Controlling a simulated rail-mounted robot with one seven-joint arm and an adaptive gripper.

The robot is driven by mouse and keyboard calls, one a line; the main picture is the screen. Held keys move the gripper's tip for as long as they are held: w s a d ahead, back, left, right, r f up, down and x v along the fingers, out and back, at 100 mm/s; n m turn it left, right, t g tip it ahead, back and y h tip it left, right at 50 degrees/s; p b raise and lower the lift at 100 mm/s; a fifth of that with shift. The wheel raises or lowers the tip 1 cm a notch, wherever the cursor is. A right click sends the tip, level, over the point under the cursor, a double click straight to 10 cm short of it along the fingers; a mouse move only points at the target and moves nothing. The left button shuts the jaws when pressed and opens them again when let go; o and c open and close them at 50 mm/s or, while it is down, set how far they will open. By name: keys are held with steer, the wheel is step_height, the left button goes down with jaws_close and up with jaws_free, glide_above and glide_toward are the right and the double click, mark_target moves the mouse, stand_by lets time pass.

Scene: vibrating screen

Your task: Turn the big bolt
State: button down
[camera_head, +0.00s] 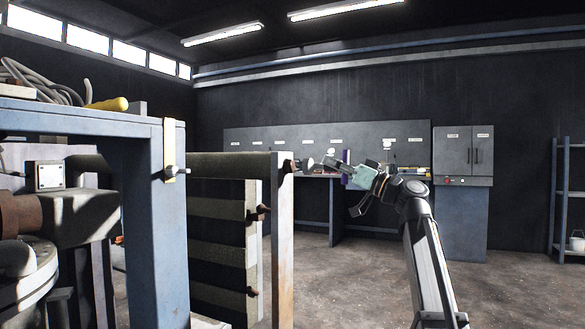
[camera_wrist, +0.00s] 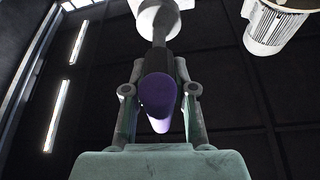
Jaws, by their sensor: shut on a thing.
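My gripper (camera_head: 352,174) is right of the machine frame in the head view, with its fingers pointing left. In the wrist view my gripper (camera_wrist: 160,100) is shut around a tool with a purple handle (camera_wrist: 158,92). The tool's dark shaft (camera_wrist: 158,55) runs up toward a pale rounded piece (camera_wrist: 158,15); I cannot tell whether they touch. A rusty bolt end (camera_head: 289,166) sticks out at the top of the frame's post, left of my gripper. Another rusty bolt (camera_head: 262,212) is lower on the screen's side. I cannot tell which is the big bolt.
The rusty post (camera_head: 281,245) and blue steel frame (camera_head: 168,230) stand on the left. A ribbed white cylinder (camera_wrist: 276,24) is at the upper right of the wrist view. A grey cabinet (camera_head: 463,155) and a blue shelf (camera_head: 567,195) stand behind. The floor (camera_head: 350,285) is clear.

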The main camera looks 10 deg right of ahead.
steer(key=w+d+r+m+t+h+p, duration=0.2)
steer(key=w+m+p, duration=0.4)
steer(key=p, duration=2.5)
step_height(320, 180, up, 3)
steer(key=shift+d+f+m+h, duration=0.1)
steer(key=shift+d+m+h, duration=0.2)
steer(key=shift+m+h, duration=0.15)
steer(key=shift+p, duration=1.05)
steer(key=shift+d+f+m+p, duration=0.15)
steer(key=shift+m+p, duration=0.2)
steer(key=shift+p, duration=0.55)
steer(key=s+f+m+h+p, duration=0.1)
steer(key=s+m+p, duration=0.1)
steer(key=p, duration=0.4)
steer(key=s+f+m+h+p, duration=0.1)
steer(key=s+f+m+p, duration=0.1)
steer(key=p, duration=0.4)
steer(key=s+a+f+m+h+p, duration=0.1)
steer(key=s+f+m+p, duration=0.1)
steer(key=p, duration=0.4)
steer(key=shift+s+f+t, duration=0.1)
steer(key=shift+s+t, duration=0.2)
steer(key=shift+s, duration=0.15)
steer(key=shift+w+d+m+h, duration=0.15)
steer(key=shift+m+h, duration=0.4)
steer(key=shift+m, duration=0.75)
